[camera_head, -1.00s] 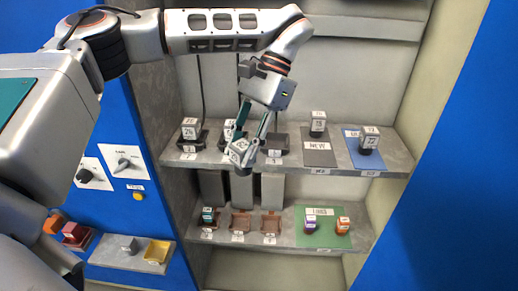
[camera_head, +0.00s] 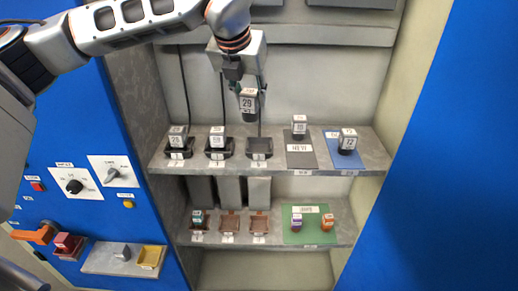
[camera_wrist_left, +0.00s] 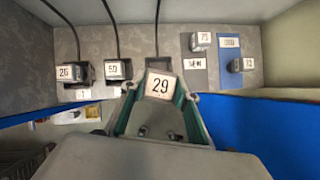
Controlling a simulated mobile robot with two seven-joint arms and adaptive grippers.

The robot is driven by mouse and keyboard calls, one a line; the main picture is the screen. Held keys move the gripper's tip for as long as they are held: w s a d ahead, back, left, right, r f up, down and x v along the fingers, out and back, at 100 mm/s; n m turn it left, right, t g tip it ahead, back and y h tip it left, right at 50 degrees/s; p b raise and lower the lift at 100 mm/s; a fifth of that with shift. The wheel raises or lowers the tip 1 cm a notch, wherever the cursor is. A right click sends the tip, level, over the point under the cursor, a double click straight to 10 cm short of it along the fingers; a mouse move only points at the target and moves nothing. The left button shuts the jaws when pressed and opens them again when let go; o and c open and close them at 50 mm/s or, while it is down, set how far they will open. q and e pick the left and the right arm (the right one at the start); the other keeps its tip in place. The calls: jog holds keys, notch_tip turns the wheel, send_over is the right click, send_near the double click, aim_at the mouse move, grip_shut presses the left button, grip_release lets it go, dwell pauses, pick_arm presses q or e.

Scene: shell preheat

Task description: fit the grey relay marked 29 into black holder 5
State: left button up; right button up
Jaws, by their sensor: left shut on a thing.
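The grey relay marked 29 (camera_head: 248,103) is held upright by my left gripper (camera_head: 248,90), above the upper shelf and apart from it. In the left wrist view the relay (camera_wrist_left: 160,86) sits between the two green-lined fingers (camera_wrist_left: 157,105), its 29 label facing the camera. Three black holders stand in a row on the upper shelf. The left holder (camera_head: 180,153) and middle holder (camera_head: 218,153) each carry a grey relay. The right holder (camera_head: 259,148) looks empty, below the held relay. I cannot read which holder label says 5. My right gripper is out of view.
Other grey relays stand on a dark mat (camera_head: 302,159) and a blue mat (camera_head: 347,161) right of the holders. The lower shelf has brown holders (camera_head: 230,226) and a green mat (camera_head: 306,237) with two small relays. Black cables hang behind the upper shelf.

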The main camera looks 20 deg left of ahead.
pick_arm(q)
jog(key=w+r+m+g+h+p, duration=0.15)
jog(key=w+r+m+h, duration=0.4)
jog(key=m, duration=0.55)
jog(key=shift+g+y, duration=0.25)
jog(key=shift+g, duration=0.2)
jog(key=f, duration=1.2)
jog(key=f+p, duration=0.1)
jog(key=f, duration=0.6)
jog(key=shift+d, duration=0.3)
jog(key=shift+f, duration=0.1)
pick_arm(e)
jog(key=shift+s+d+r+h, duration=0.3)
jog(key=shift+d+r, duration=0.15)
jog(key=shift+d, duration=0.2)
